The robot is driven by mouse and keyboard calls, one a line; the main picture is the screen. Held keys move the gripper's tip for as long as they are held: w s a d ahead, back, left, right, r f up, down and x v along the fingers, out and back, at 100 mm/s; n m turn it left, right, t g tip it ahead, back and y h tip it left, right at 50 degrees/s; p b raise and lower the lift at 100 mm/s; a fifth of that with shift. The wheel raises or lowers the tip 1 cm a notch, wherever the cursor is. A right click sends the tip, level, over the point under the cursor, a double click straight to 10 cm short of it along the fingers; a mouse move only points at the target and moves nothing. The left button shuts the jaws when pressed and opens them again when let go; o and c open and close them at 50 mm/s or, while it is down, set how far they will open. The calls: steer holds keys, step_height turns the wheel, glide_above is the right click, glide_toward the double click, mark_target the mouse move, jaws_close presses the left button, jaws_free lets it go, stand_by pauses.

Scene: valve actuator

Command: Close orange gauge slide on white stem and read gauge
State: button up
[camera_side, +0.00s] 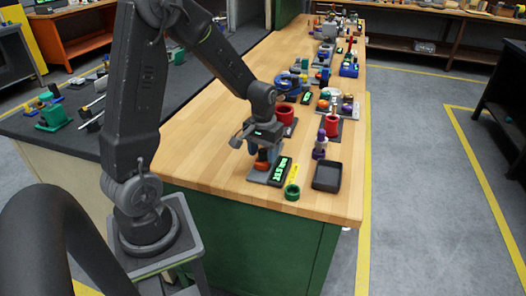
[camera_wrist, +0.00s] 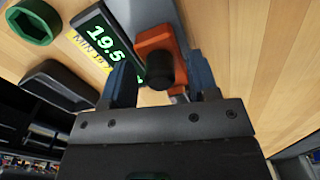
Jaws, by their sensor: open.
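The orange gauge slide (camera_wrist: 152,41) sits between my gripper's two blue fingers in the wrist view, with a dark round knob (camera_wrist: 160,70) on its near end. In the side view the orange slide (camera_side: 262,165) shows small under my gripper (camera_side: 263,154). My gripper (camera_wrist: 162,68) is open, with a finger on each side of the slide; I cannot tell whether either touches it. A gauge display (camera_wrist: 107,43) beside it reads 19.5 in green digits; it also shows in the side view (camera_side: 280,171). The white stem is mostly hidden; I cannot make it out clearly.
A yellow label (camera_wrist: 88,50) starting "MIN 19" lies along the display. A green ring (camera_side: 292,192) and a black tray (camera_side: 327,178) are close by to the right. The bench front is bare.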

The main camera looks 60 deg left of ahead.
step_height(320, 180, up, 14)
stand_by(0.6)
steer(key=shift+f, duration=0.1)
steer(key=s+d+r+m+t, duration=0.4)
steer(key=s+d+m+t, duration=0.1)
steer(key=s+d, duration=0.8)
steer(key=shift+d+m+t, duration=0.3)
steer(key=shift+d+m, duration=0.4)
steer(key=shift+d, duration=0.5)
